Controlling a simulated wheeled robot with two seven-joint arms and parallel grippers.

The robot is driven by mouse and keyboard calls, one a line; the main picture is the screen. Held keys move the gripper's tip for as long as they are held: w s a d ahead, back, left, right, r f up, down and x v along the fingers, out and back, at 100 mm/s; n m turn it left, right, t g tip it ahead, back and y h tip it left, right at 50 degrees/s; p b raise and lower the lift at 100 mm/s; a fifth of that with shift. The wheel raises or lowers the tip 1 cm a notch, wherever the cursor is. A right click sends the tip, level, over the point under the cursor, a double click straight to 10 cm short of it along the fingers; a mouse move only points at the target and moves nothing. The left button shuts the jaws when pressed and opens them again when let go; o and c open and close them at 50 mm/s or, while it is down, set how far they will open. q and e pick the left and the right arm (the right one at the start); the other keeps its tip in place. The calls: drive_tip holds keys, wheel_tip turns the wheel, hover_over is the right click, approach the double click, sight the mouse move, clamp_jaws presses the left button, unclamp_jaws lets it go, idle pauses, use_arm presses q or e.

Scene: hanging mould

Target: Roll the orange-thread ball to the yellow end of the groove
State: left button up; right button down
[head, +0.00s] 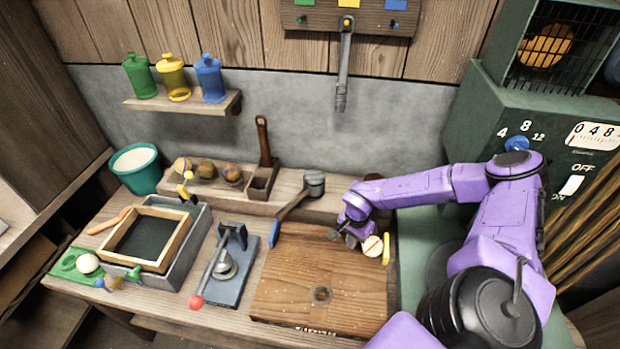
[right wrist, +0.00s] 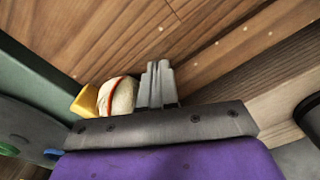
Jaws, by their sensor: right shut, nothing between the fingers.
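The pale ball with an orange-red thread band (head: 372,246) is at the back right of the wooden board (head: 290,285). The yellow end piece (head: 386,248) is just right of the ball. In the right wrist view the ball (right wrist: 118,95) sits beside the yellow piece (right wrist: 87,102), seemingly touching it. My right gripper (head: 345,236) is shut and empty, with its fingertips (right wrist: 158,82) close beside the ball on the side away from the yellow piece. A blue piece (head: 274,233) is at the board's back left corner. The groove itself cannot be made out clearly. My left gripper is out of view.
A mallet (head: 314,184) leans behind the board. A lever press (head: 226,270) and a framed tray (head: 145,240) stand to the left. A block with several balls (head: 205,185) is at the back. The green machine (head: 540,130) stands at the right. The board's front is mostly clear.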

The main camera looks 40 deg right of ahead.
drive_tip(key=shift+w+a, duration=0.1)
drive_tip(key=shift+w, duration=0.05)
drive_tip(key=shift+w+a+f+b, duration=0.1)
drive_tip(key=shift+w+a+b, duration=0.45)
drive_tip(key=shift+w+a, duration=0.3)
drive_tip(key=shift+w+r, duration=0.1)
drive_tip(key=shift+r, duration=0.15)
wheel_tip(320, 180, up, 8)
drive_tip(key=p, duration=0.7)
drive_tip(key=shift+f+p, duration=0.2)
drive_tip(key=shift+p, duration=0.15)
